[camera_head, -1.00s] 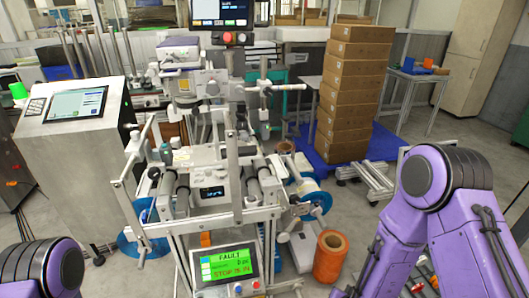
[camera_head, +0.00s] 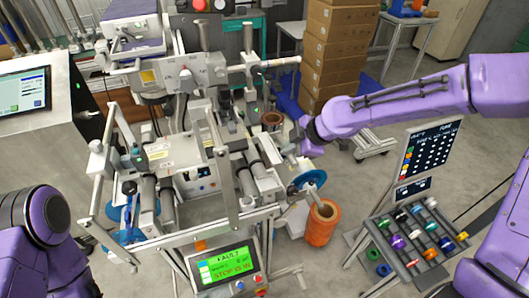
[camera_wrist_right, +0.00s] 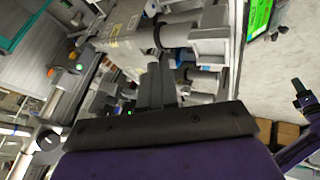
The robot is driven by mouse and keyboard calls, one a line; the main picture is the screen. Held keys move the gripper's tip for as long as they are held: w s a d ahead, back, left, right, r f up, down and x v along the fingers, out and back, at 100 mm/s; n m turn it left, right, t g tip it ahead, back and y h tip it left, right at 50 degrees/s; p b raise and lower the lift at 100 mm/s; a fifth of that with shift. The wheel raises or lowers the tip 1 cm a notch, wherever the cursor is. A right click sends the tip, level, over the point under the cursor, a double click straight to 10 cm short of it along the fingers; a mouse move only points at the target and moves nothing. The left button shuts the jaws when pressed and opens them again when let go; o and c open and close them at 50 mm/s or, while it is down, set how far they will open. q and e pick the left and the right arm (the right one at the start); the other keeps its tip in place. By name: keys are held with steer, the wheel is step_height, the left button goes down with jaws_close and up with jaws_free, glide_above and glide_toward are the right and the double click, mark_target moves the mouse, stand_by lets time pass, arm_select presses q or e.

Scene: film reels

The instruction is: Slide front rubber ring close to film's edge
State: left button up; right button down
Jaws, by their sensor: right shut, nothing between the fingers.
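My right gripper (camera_head: 303,132) is at the machine's right side, beside its rollers, with the purple forearm reaching in from the right. In the right wrist view the fingers (camera_wrist_right: 156,85) are together and hold nothing. Beyond them are grey rollers with dark bands around them; one dark band (camera_wrist_right: 158,34) may be a rubber ring, but I cannot tell which is the front one. A blue-rimmed film reel (camera_head: 310,179) sits low on the machine's right side, below the gripper. The film's edge cannot be made out. My left gripper is out of view.
A rack of small coloured spools (camera_head: 418,238) and stacked cardboard boxes (camera_head: 340,45) are farther right. Metal frame bars cross the machine's front.

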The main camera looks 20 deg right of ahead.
steer(key=shift+n, duration=0.5)
steer(key=x, duration=0.3)
steer(key=a+p+x, duration=0.1)
steer(key=x, duration=0.5)
steer(key=shift+s+a+r, duration=0.15)
steer(key=shift+a+r, duration=0.1)
steer(key=shift+a, duration=0.1)
steer(key=shift+a+f+p, duration=0.2)
steer(key=shift+f+p, duration=0.1)
steer(key=shift+f, duration=0.15)
steer(key=shift+w+a+f, duration=0.15)
steer(key=shift+w+a, duration=0.05)
steer(key=shift+w, duration=0.1)
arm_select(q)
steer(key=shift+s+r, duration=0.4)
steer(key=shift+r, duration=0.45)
arm_select(e)
steer(key=shift+d, duration=0.1)
